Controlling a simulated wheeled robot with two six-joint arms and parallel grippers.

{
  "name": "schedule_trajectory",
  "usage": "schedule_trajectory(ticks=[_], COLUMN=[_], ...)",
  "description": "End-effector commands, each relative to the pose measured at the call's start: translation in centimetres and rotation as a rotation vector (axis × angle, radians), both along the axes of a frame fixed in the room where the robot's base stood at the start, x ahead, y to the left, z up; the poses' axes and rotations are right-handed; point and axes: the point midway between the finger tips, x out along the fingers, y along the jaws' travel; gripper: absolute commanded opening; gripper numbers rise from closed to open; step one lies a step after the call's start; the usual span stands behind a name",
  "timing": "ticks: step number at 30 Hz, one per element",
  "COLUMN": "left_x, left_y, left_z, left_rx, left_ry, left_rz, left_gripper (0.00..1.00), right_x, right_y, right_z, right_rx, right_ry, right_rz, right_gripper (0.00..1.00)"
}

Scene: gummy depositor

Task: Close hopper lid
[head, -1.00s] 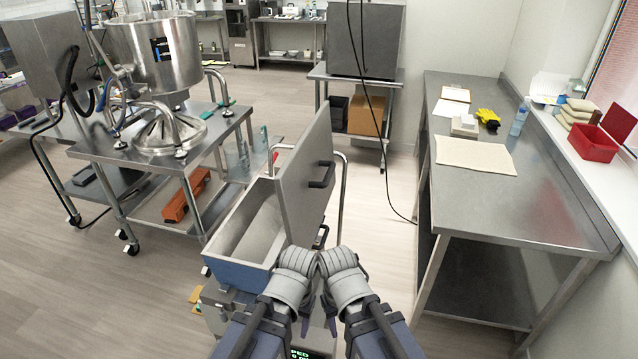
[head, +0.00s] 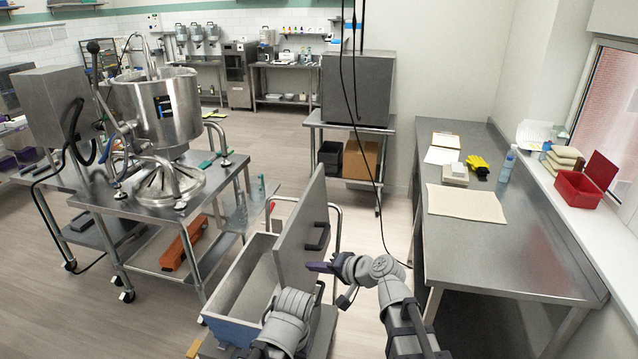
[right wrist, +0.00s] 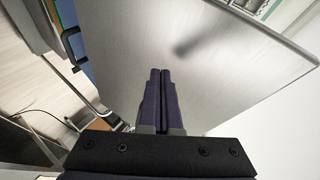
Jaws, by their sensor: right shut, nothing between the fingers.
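The hopper (head: 238,330) is an open metal bin with a blue front at the bottom of the head view. Its flat metal lid (head: 296,232) stands steeply raised along the right side, with a black handle (head: 318,238) on its right face. The lid's broad face also fills much of the right wrist view (right wrist: 230,80). My right gripper (head: 310,267) is shut and empty, its purple fingers pointing left at the lid's right face, below the handle. In the right wrist view the shut fingers (right wrist: 155,75) overlap the lid; contact cannot be told. My left wrist is over the hopper's front; its fingers are hidden.
A steel table (head: 470,245) with a cloth (head: 466,203) stands to the right. A cart with a metal kettle (head: 155,108) stands to the left.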

Motion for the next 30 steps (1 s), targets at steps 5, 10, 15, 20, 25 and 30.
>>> schedule_trajectory(ticks=[5, 10, 15, 20, 25, 30], left_x=[0.0, 0.0, 0.0, 0.0, 0.0, 0.0], left_y=[0.0, 0.0, 0.0, 0.0, 0.0, 0.0], left_z=[2.6, 3.4, 3.4, 3.3, 3.1, 2.8], left_rx=[-0.001, -0.001, -0.001, -0.001, -0.001, -0.001], left_ry=[0.0, 0.0, 0.0, 0.0, 0.0, 0.0], left_rz=[0.003, 0.004, 0.004, 0.004, 0.004, 0.003], left_gripper=[0.59, 0.59, 0.59, 0.59, 0.59, 0.59], right_x=[6.0, 8.5, 9.1, 9.6, 11.9, 15.1], right_y=[-5.1, -9.0, -10.2, -9.8, -8.6, -6.7], right_z=[8.0, 11.5, 12.2, 12.1, 11.8, 11.6], right_rx=[0.291, 0.453, 0.499, 0.499, 0.498, 0.497], right_ry=[-0.084, -0.12, -0.128, -0.127, -0.127, -0.126], right_rz=[-0.247, -0.392, -0.432, -0.43, -0.428, -0.427], right_gripper=[0.0, 0.0, 0.0, 0.0, 0.0, 0.0])
